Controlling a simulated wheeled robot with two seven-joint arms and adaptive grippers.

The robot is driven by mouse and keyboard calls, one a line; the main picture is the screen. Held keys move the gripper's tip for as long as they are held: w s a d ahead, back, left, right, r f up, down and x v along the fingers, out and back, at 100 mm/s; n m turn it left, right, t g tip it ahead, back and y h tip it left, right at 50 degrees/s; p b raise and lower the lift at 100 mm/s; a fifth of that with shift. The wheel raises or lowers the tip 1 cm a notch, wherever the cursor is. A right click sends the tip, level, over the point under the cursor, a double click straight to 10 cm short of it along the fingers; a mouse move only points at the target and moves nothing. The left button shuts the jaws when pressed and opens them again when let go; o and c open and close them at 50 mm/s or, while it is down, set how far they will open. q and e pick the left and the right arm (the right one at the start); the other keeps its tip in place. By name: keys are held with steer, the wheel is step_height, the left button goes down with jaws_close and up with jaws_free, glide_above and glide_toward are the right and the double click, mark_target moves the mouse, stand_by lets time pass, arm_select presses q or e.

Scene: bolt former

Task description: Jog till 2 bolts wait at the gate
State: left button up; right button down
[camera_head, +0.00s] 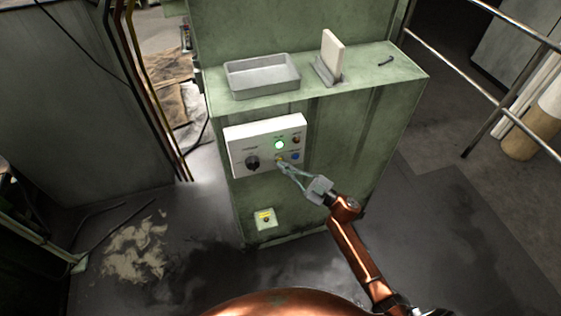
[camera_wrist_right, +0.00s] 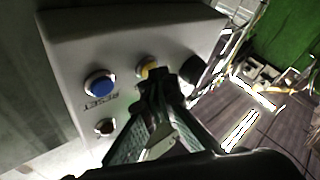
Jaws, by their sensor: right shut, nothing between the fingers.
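The white control panel (camera_head: 265,144) on the front of the green machine carries a dark knob (camera_head: 252,163), a lit green button (camera_head: 279,145), a small dark red button (camera_head: 296,139), a blue button (camera_head: 295,156) and a yellow button (camera_head: 279,158). My right gripper (camera_head: 283,163) is shut and empty, its tips at the yellow button; I cannot tell whether they touch it. In the wrist view the yellow button (camera_wrist_right: 147,67) shows partly behind the fingers (camera_wrist_right: 165,92), beside the blue button (camera_wrist_right: 101,84) marked RESET. No bolts at a gate can be made out. My left gripper is out of view.
On the machine's top ledge stand an empty-looking grey tray (camera_head: 262,76), an upright pale plate in a grey holder (camera_head: 332,54) and a small dark object (camera_head: 386,61). A small yellow-marked box (camera_head: 265,218) sits lower down. Metal rails (camera_head: 470,68) stand at right.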

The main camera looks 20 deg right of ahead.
steer(key=shift+s, duration=0.15)
steer(key=shift+s+p, duration=0.55)
steer(key=shift+s, duration=0.2)
steer(key=s+p, duration=0.2)
steer(key=s, duration=0.3)
steer(key=shift+d, duration=0.1)
stand_by(0.6)
